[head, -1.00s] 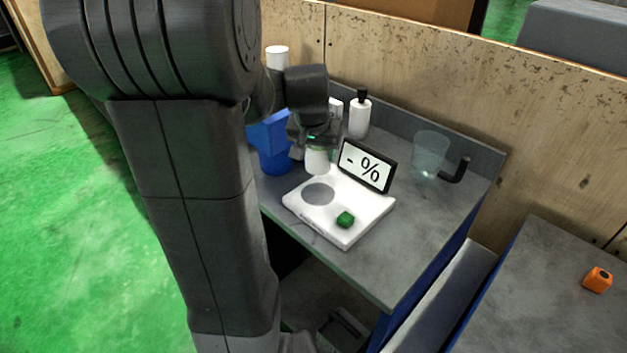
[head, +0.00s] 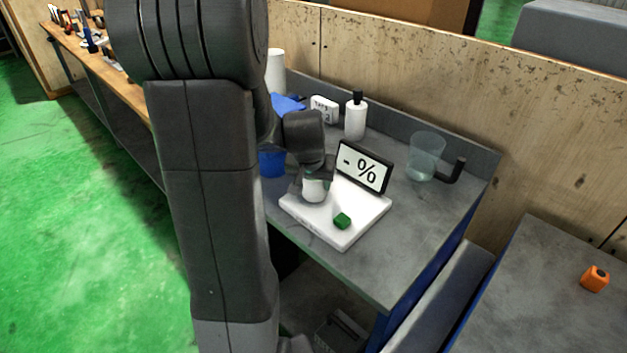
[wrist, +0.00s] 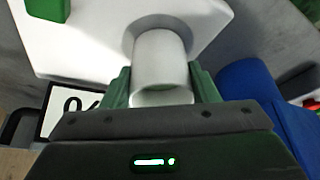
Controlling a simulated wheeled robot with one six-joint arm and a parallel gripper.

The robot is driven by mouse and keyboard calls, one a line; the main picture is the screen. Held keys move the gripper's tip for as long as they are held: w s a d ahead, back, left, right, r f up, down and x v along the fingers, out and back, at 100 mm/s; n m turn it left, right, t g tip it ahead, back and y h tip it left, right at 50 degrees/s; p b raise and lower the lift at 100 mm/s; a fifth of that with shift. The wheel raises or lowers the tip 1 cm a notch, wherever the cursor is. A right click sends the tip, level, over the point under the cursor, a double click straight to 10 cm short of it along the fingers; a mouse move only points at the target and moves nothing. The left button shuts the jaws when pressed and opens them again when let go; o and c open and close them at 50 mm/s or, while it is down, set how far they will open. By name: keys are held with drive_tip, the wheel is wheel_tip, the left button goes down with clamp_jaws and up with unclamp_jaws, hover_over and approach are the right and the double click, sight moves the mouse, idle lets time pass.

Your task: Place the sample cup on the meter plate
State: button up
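The white sample cup (head: 314,190) is at the grey round plate of the white meter (head: 345,236). In the wrist view the cup (wrist: 161,68) stands between the green fingers of my gripper (wrist: 162,88), which flank it closely on both sides. The grey meter plate (wrist: 205,22) shows around the cup's far end. I cannot tell whether the cup's base touches the plate. The meter's display (head: 362,168) reads "- %". In the head view my gripper (head: 315,184) is over the plate and hides most of it.
A green block (head: 342,221) lies on the meter near its front right. A blue container (head: 271,162) stands behind left. A white bottle (head: 355,116), a white labelled block (head: 324,109) and a clear beaker (head: 425,157) stand farther back. The bench's front right is clear.

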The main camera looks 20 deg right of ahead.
drive_tip(key=o, duration=0.3)
drive_tip(key=shift+o, duration=0.2)
drive_tip(key=shift+r, duration=0.1)
drive_tip(key=shift+r, duration=0.2)
drive_tip(key=v, duration=1.1)
drive_tip(key=shift+r+p, duration=0.3)
drive_tip(key=shift+r, duration=0.05)
drive_tip(key=shift+s+a, duration=0.1)
drive_tip(key=shift+a, duration=0.05)
